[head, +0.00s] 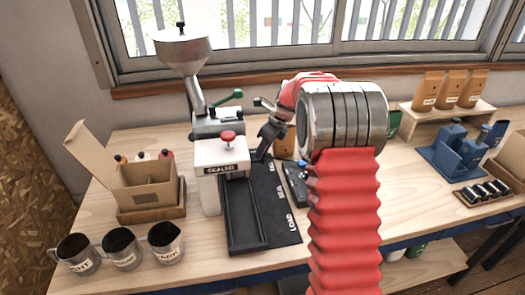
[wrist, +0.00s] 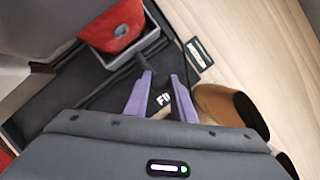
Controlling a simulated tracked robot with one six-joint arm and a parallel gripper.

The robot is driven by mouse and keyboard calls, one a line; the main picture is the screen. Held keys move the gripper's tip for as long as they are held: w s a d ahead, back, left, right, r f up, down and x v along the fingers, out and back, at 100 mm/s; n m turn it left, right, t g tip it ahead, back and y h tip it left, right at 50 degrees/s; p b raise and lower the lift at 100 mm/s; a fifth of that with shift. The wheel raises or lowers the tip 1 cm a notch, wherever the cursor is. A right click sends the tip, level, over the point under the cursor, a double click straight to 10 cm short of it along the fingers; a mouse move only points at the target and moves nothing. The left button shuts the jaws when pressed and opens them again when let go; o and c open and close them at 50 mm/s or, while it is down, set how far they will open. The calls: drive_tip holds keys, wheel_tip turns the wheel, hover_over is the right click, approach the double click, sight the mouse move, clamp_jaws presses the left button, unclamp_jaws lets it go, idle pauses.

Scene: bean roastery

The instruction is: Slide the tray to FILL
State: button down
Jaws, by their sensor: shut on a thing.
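The tray (wrist: 150,38) is a small grey open box in the wrist view, with a red item (wrist: 120,22) standing in it. My gripper (wrist: 157,78) has its purple fingers shut on the tray's dark handle, beside a partly hidden label that starts "FI". In the head view my gripper (head: 266,140) is behind and right of the white sealer head (head: 222,154), which hides the tray. The dark channel (head: 243,238) runs from under the sealer toward the front, empty there. The black label strip (head: 283,222) beside it reads "LOAD" at the near end.
A hopper (head: 184,50) rises behind the sealer, with a green-knobbed lever (head: 237,95). An open cardboard box (head: 148,188) and metal jugs (head: 121,248) stand left. A small dark device (head: 296,185) lies right of the strip. A brown rounded object (wrist: 225,108) is close right of my fingers.

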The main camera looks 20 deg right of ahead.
drive_tip(key=shift+w+r, duration=0.2)
drive_tip(key=shift+w, duration=0.1)
drive_tip(key=c, duration=1.6)
unclamp_jaws()
drive_tip(key=shift+f, duration=0.15)
drive_tip(key=shift+o, duration=0.4)
drive_tip(key=shift+d, duration=0.1)
drive_tip(key=v, duration=1.3)
drive_tip(key=shift+s+r, duration=0.25)
drive_tip(key=shift+r, duration=0.1)
